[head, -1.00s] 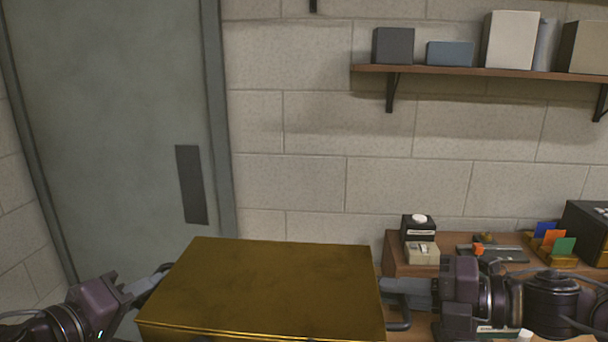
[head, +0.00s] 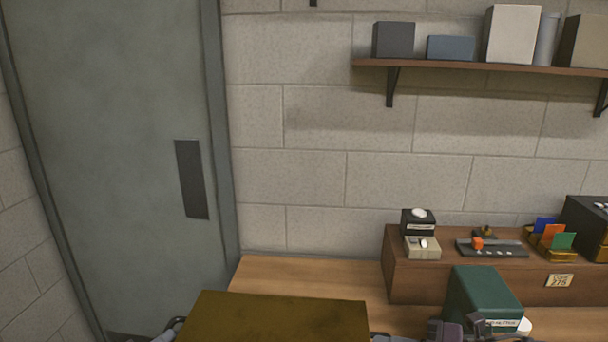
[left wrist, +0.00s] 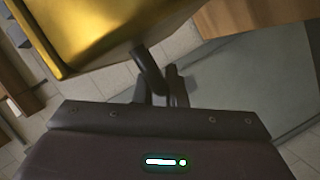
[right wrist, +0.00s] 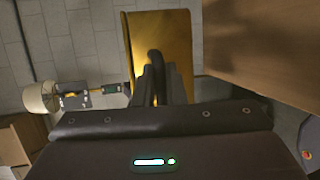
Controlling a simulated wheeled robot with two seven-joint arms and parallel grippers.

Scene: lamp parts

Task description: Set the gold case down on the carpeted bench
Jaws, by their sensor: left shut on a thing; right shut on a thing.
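The gold case (head: 275,320) is at the bottom middle of the head view, its lid facing up and its near part cut off by the frame. My left gripper (left wrist: 157,92) is shut on a dark handle at one end of the case (left wrist: 105,30). My right gripper (right wrist: 158,85) is shut on the dark handle at the other end of the case (right wrist: 176,30). In the head view both grippers are mostly below the frame. I cannot make out the carpeted bench for certain in any view.
A wooden worktop (head: 300,275) lies behind the case. A raised wooden box (head: 420,280) with small parts and a green box (head: 485,295) stand at the right. A grey door (head: 120,150) is at the left. A shelf (head: 470,66) hangs above. Wood (right wrist: 265,50) is close beside my right gripper.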

